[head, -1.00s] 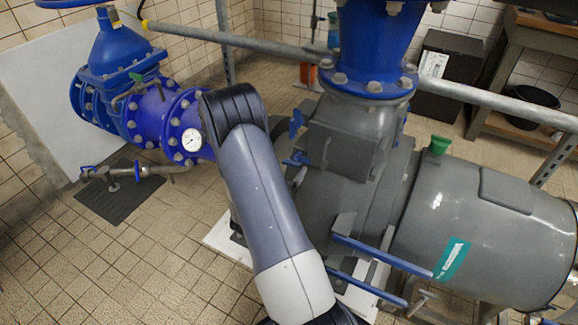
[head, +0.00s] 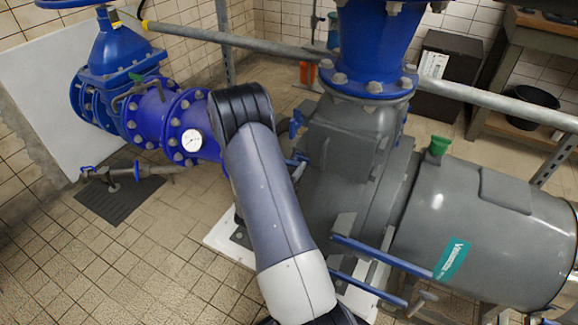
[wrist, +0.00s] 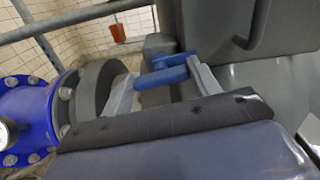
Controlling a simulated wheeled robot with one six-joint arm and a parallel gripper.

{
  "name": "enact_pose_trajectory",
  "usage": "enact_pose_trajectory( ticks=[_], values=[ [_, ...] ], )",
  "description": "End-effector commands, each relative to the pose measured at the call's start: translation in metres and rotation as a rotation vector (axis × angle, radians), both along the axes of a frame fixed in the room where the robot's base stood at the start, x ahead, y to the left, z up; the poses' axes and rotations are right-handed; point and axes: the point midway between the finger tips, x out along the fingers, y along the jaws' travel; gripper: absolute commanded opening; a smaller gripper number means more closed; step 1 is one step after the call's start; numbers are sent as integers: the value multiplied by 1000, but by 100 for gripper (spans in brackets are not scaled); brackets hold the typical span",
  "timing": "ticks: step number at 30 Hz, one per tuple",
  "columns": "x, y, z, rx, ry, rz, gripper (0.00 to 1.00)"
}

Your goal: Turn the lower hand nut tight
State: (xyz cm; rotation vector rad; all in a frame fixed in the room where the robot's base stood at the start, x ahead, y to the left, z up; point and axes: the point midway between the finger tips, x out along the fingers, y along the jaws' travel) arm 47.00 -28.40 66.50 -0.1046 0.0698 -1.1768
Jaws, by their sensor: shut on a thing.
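The lower hand nut (head: 299,159), a blue winged nut, sits on the left side of the grey pump housing. In the head view my arm partly covers it. The upper hand nut (head: 296,123) is blue too and stands above it. In the wrist view a blue hand nut (wrist: 166,73) sits between the two pale fingers of my gripper (wrist: 163,82), which is shut on it. The gripper's dark body hides the lower part of that view.
A blue flanged pipe with a gauge (head: 191,140) lies left of my arm. The grey motor (head: 490,230) and blue rails (head: 380,257) stand to the right. A grey handrail (head: 260,47) crosses behind. Tiled floor (head: 130,265) is open at the lower left.

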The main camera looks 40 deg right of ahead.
Motion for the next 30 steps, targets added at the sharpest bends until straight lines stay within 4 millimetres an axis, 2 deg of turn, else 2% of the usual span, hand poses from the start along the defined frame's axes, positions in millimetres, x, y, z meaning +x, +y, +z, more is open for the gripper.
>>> enact_pose_trajectory(
  ticks=[19,20,27,30],
  values=[
    [0,0,0,33,-79,0,35],
    [0,0,0,32,-78,0,59],
    [0,0,0,32,-78,0,79],
    [0,0,0,32,-78,0,80]
  ],
)
